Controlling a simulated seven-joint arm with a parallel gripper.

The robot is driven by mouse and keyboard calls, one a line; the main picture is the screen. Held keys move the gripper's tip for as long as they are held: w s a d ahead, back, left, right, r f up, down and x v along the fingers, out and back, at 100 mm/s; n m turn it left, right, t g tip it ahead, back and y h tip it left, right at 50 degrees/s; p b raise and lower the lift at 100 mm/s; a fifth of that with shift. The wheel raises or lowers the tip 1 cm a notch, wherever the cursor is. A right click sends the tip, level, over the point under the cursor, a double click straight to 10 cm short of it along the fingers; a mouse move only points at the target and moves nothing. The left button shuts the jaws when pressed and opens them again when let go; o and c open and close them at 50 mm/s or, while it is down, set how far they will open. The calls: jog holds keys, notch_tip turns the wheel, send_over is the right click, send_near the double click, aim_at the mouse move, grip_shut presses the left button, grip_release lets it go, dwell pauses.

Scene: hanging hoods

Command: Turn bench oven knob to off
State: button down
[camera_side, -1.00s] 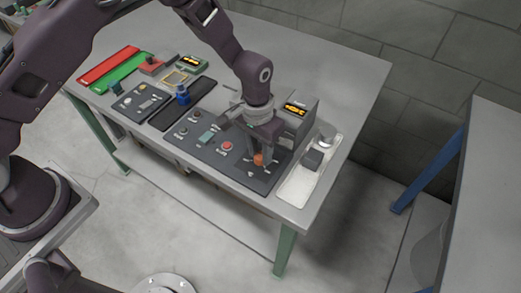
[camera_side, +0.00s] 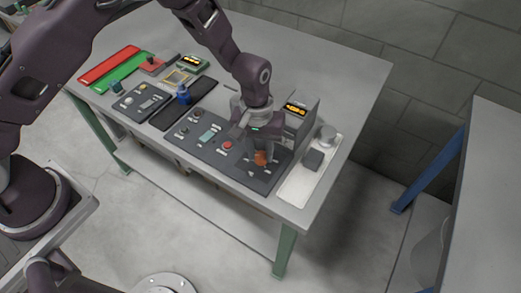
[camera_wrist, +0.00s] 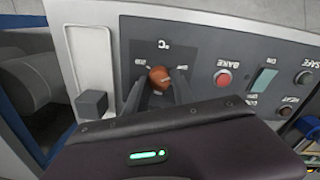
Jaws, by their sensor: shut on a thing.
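The orange-brown knob (camera_side: 260,159) stands on the dark control panel (camera_side: 222,157), near the panel's right end. In the wrist view the same knob (camera_wrist: 159,77) sits below a °C mark, with small labels to either side that I cannot read. My gripper (camera_wrist: 157,88) points down at the panel and is shut on the knob, one finger on each side. In the side view my gripper (camera_side: 258,150) partly hides the knob. I cannot tell the knob's exact setting.
A box with an orange display (camera_side: 299,110) stands close behind my gripper. A white tray (camera_side: 296,187) holds a grey cube (camera_side: 313,159) and a cylinder.

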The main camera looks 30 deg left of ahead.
aim_at(259, 154)
dwell(0.3)
jog(key=c, duration=1.1)
grip_release()
jog(key=shift+o, duration=0.2)
jog(key=shift+r, duration=0.1)
jog(key=r, duration=0.7)
jog(key=shift+a+r, duration=0.2)
jog(key=shift+a, duration=0.05)
jog(key=s+a+r+m+t+h, duration=0.1)
jog(key=s+a+r, duration=0.3)
jog(key=r, duration=0.6)
jog(key=s+a+r+m+t, duration=0.1)
jog(key=s+a+r, duration=0.3)
jog(key=r, duration=0.5)
jog(key=s+a+r+m+t, duration=0.1)
jog(key=s+a, duration=0.3)
jog(key=s, duration=0.4)
jog(key=s+a+r+m+t+y, duration=0.1)
jog(key=s+a+r+t, duration=0.1)
jog(key=s, duration=0.6)
jog(key=shift+s+a+r+y, duration=0.15)
jog(key=shift+a+r+y, duration=0.15)
jog(key=shift+a+r, duration=0.6)
